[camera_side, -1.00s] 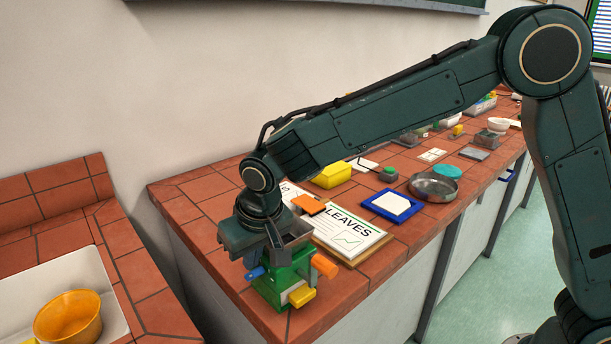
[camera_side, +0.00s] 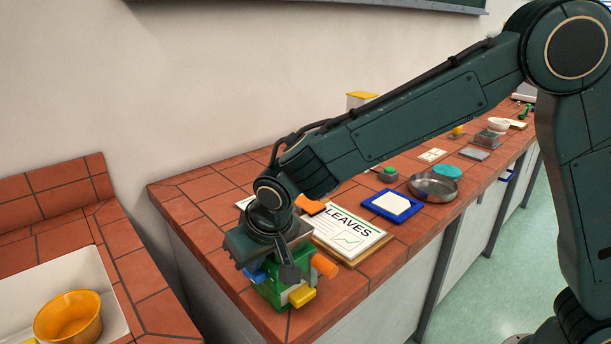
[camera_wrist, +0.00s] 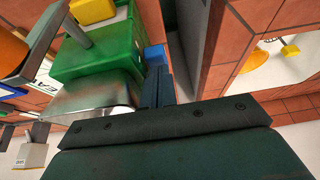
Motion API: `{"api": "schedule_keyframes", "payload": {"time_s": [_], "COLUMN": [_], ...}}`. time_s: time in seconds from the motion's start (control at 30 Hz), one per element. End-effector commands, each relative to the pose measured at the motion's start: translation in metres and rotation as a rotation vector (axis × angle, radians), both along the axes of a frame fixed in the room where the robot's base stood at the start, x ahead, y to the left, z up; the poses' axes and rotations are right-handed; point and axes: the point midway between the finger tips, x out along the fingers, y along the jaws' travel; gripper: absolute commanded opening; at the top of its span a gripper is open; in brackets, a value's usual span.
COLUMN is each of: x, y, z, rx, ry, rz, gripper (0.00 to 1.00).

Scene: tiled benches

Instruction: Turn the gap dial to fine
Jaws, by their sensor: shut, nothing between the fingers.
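A small green mill (camera_side: 268,292) stands at the near corner of the bench. It also fills the upper left of the wrist view (camera_wrist: 105,55). It has an orange crank handle (camera_side: 324,265), a yellow drawer (camera_side: 302,296) at its front and a metal hopper (camera_wrist: 88,100) on top. A blue dial (camera_side: 257,276) sticks out of its left side and shows in the wrist view (camera_wrist: 154,54). My gripper (camera_wrist: 158,70) is shut and empty, its tips close to the blue dial. I cannot tell whether they touch it. The dial's markings are not visible.
A LEAVES sheet on a board (camera_side: 347,238) lies behind the mill, and a blue tray (camera_side: 392,205) and metal pan (camera_side: 434,186) lie farther right. A sink with an orange bowl (camera_side: 68,318) is at the left, across a gap from the bench.

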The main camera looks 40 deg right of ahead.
Motion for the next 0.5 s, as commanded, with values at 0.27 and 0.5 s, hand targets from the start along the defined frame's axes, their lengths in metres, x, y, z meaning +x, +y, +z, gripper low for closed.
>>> {"api": "schedule_keyframes", "payload": {"time_s": [0.27,0.5], "x": [0.01,0.012], "y": [0.0,0.0], "z": [-0.002,-0.003], "rx": [0.0,0.0], "ry": [0.001,0.001], "rz": [-0.001,-0.001], "gripper": [0.0,0.0]}}
